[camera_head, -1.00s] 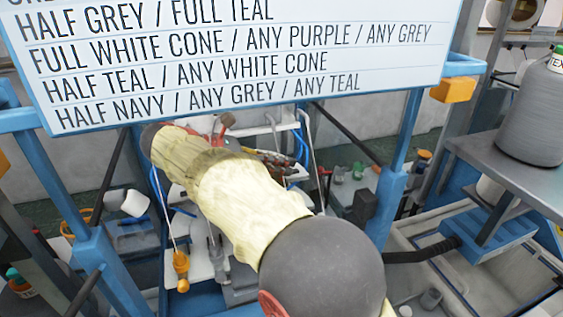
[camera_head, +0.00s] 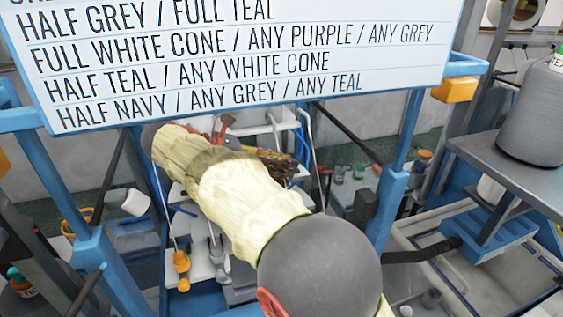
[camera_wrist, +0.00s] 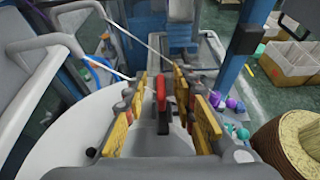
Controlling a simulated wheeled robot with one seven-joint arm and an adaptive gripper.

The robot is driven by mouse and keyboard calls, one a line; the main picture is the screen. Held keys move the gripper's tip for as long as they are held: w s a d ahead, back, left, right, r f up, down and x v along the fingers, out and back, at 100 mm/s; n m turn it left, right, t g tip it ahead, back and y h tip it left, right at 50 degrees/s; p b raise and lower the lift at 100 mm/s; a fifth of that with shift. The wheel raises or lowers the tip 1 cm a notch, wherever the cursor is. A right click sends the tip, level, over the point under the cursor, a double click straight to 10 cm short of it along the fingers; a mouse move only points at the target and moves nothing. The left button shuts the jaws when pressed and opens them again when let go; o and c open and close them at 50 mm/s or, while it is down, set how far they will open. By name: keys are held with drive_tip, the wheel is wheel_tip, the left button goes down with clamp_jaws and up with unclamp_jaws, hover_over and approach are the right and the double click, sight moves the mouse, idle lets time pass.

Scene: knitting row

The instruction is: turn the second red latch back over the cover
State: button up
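In the wrist view, a red latch (camera_wrist: 161,92) stands up on a dark mount, in the gap between the yellow-padded fingers of my gripper (camera_wrist: 161,85). The fingers are apart, with a visible gap on each side of the latch. A pale rounded surface (camera_wrist: 75,140), perhaps the cover, lies below and to the left. In the head view, my sleeved arm hides most of the work area; orange-yellow finger parts of my gripper (camera_head: 278,160) show past its right side. A red piece (camera_head: 226,122) shows beyond the arm; I cannot tell which latch it is.
A large sign (camera_head: 240,60) hangs across the top of the head view. Blue frame posts (camera_head: 390,200) stand on both sides of my arm. A grey shelf (camera_head: 520,165) with a dark cone is at the right.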

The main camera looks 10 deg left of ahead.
drive_tip(key=v, duration=0.7)
drive_tip(key=shift+a+r, duration=0.15)
drive_tip(key=shift+a, duration=0.1)
drive_tip(key=shift+s, duration=0.1)
